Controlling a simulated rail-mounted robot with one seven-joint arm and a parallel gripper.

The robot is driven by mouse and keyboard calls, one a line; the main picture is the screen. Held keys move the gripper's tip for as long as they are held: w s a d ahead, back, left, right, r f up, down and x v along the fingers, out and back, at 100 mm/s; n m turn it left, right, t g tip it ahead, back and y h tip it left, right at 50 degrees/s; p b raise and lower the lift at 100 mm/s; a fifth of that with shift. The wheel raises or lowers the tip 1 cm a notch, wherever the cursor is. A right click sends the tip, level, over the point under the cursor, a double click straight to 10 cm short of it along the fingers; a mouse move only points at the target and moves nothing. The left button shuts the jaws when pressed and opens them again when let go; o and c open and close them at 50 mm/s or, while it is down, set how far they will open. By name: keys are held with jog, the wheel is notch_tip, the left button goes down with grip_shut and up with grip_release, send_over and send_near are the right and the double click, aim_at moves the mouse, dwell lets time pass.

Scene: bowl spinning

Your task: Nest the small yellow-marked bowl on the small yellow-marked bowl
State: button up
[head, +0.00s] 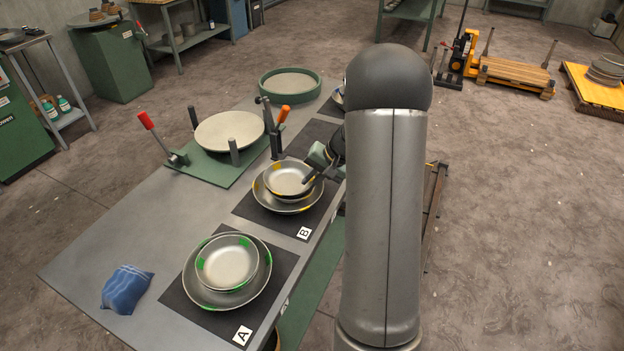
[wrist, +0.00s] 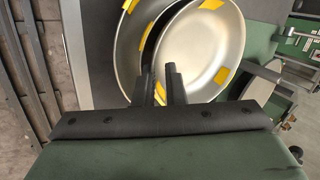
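The small yellow-marked bowl (head: 289,177) is a shallow silver metal bowl with yellow patches along its rim. It sits in or just above a larger yellow-marked bowl (head: 263,199) on the dark mat B. A dark gap shows between the two in the wrist view, where the small bowl (wrist: 205,48) is off-centre over the larger one (wrist: 128,50). My gripper (head: 308,181) is at its right rim. In the wrist view, my two fingers (wrist: 160,80) are close together with the rim between them.
Green-marked nested bowls (head: 226,291) rest on mat A in front. A blue cloth bag (head: 126,289) lies at the left. A green fixture (head: 200,172) with a round plate and a red-handled lever (head: 148,122) stands behind. A partly hidden bowl (head: 338,97) is at the back.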

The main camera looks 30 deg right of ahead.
jog(key=shift+p+v, duration=0.35)
jog(key=shift+v, duration=1.3)
jog(key=o, duration=0.6)
jog(key=shift+c, duration=0.2)
notch_tip(320, 180, up, 5)
jog(key=p, duration=0.2)
jog(key=shift+p, duration=0.3)
